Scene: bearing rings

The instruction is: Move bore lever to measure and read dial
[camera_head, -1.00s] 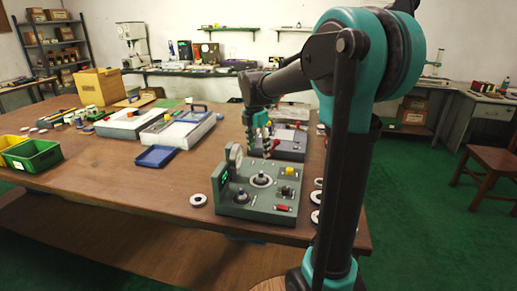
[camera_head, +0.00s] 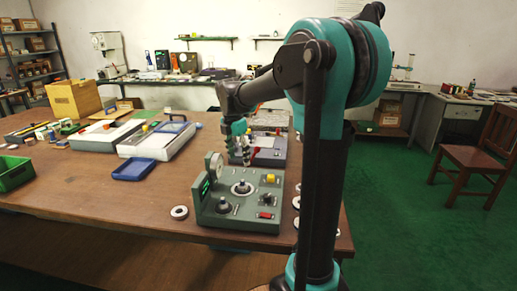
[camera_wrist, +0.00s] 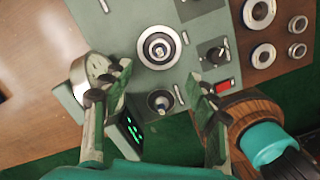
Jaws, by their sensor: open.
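The grey-green measuring fixture (camera_head: 238,225) stands near the table's front edge. It carries a round dial (camera_head: 216,166), a bearing ring on a central seat (camera_head: 242,188), a black knob (camera_head: 224,206), a small black lever (camera_head: 266,199), a yellow button (camera_head: 270,179) and a red switch (camera_head: 265,215). Which control is the bore lever is not clear. My gripper (camera_head: 240,155) is open and empty, above the fixture's far side. In the wrist view its fingers (camera_wrist: 160,82) spread over the fixture, the black knob (camera_wrist: 160,102) between them, the dial (camera_wrist: 98,70) beside the left finger. The dial's reading is illegible.
Several loose rings (camera_wrist: 263,56) lie beside the fixture, and one ring (camera_head: 179,212) lies at its left. A second grey device (camera_head: 270,152) stands behind it. A blue tray (camera_head: 134,169) and a green bin (camera_head: 14,173) are at left. The table's front middle is clear.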

